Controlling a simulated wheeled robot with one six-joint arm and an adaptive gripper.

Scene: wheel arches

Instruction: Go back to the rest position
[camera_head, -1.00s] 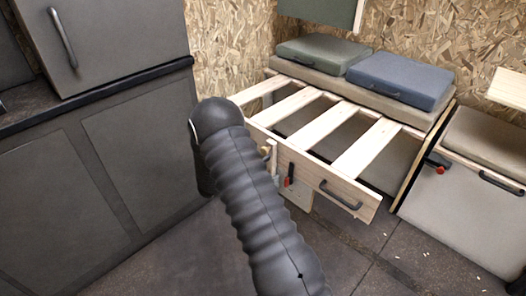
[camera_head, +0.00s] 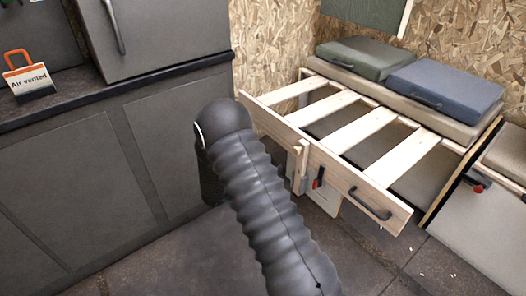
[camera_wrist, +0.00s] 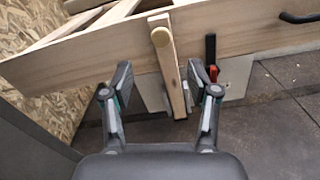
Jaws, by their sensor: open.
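My gripper (camera_wrist: 160,80) is open in the wrist view, its two fingers apart. A wooden leg (camera_wrist: 173,75) with a round yellowish end shows between and beyond the fingers, in front of a slatted wooden frame (camera_wrist: 235,28). I cannot tell whether the fingers touch the leg; nothing is clamped. In the head view my dark ribbed arm reaches up from the bottom middle and hides the gripper. The slatted frame (camera_head: 385,188) stands right of the arm, pulled out, with its leg (camera_head: 300,165) on its front.
Green (camera_head: 362,57) and blue (camera_head: 445,88) cushions lie behind. Dark floor is open in front.

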